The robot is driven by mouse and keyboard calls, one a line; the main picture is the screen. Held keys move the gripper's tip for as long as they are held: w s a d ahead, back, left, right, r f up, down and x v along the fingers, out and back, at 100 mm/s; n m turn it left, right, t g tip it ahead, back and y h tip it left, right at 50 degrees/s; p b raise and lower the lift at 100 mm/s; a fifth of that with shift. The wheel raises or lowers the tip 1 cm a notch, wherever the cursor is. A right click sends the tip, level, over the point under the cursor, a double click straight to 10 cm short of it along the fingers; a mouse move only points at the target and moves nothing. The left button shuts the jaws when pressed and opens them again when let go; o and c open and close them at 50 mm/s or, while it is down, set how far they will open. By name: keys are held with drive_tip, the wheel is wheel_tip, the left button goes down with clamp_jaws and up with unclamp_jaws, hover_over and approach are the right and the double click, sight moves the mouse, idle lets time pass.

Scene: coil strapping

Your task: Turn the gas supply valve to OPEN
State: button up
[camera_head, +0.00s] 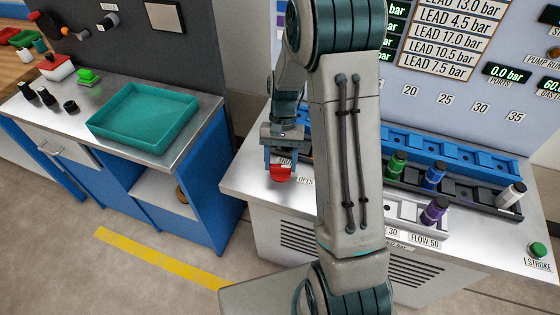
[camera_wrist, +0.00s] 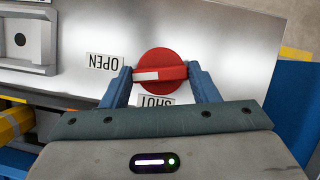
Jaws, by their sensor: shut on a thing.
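The gas supply valve is a round red knob (camera_wrist: 158,57) with a raised bar across it, on the light metal bench top. A white mark covers the left part of the bar and points left, towards the side of the OPEN label (camera_wrist: 104,62). The SHUT label (camera_wrist: 155,100) lies below the knob, partly covered. My gripper (camera_wrist: 160,75) has one blue finger at each end of the bar and is shut on the knob. In the head view my gripper (camera_head: 280,158) points down over the red knob (camera_head: 281,175), whose top is partly hidden.
Right of my arm, a dark rack (camera_head: 455,185) holds several coloured cylinders, with a blue rack (camera_head: 440,155) behind. A purple-banded cylinder (camera_head: 434,211) stands in front. A green button (camera_head: 538,250) is at the right edge. A teal tray (camera_head: 145,122) sits on the left bench, across a gap.

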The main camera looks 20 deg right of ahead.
drive_tip(key=shift+d+m+t+y, duration=0.1)
drive_tip(key=shift+m+t+y, duration=0.25)
drive_tip(key=shift+m, duration=0.95)
drive_tip(key=o, duration=1)
drive_tip(key=b+v, duration=0.1)
drive_tip(key=v, duration=1.3)
drive_tip(key=shift+d, duration=0.1)
drive_tip(key=shift+f, duration=0.1)
